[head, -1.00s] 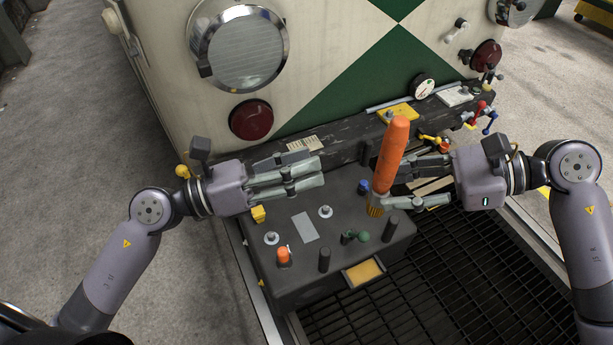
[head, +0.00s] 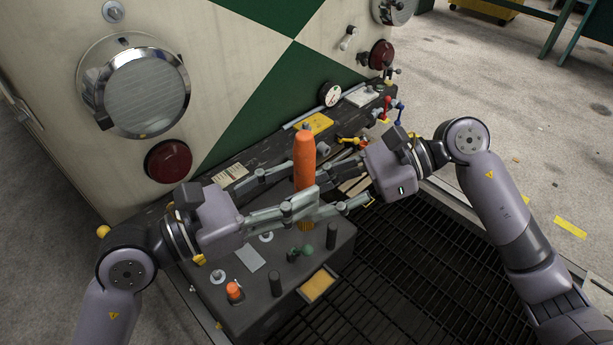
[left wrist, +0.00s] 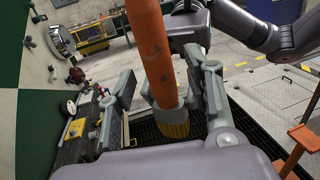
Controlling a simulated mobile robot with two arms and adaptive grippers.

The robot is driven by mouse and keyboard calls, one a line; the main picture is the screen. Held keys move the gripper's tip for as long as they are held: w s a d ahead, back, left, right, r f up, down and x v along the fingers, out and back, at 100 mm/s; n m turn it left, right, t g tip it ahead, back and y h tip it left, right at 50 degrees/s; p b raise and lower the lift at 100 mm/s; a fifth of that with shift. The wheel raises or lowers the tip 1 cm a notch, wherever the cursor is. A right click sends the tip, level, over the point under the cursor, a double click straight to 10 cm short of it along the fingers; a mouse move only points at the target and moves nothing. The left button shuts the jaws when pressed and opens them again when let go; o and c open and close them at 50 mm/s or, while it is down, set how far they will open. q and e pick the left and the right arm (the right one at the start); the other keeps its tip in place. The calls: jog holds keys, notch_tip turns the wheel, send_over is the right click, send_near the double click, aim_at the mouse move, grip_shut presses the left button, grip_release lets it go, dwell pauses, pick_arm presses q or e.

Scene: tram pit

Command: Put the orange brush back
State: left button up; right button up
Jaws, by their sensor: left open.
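The orange brush (head: 304,160) stands upright above the dark control box (head: 340,240), its handle up and its yellowish bristles (head: 305,225) down. My right gripper (head: 312,180) is shut on the brush from the right and holds it. My left gripper (head: 322,200) reaches in from the left, open, with its fingers near the lower brush. In the left wrist view, the brush (left wrist: 155,60) lies between my open left fingers, with clear gaps visible. The fingers of both grippers overlap in the head view, so their exact contact is partly hidden.
The control box bears an orange button (head: 235,291), a green-knobbed lever (head: 305,251) and black posts. A dark ledge with a yellow plate (head: 319,123), gauge (head: 330,94) and small levers runs behind. The tram front rises at left; a dark grating (head: 400,260) lies below.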

aim_at(296, 185)
pick_arm(q)
jog(key=shift+x, duration=1.6)
jog(key=shift+c, duration=0.6)
grip_shut()
pick_arm(e)
jog(key=o, duration=1.3)
jog(key=shift+c, duration=0.2)
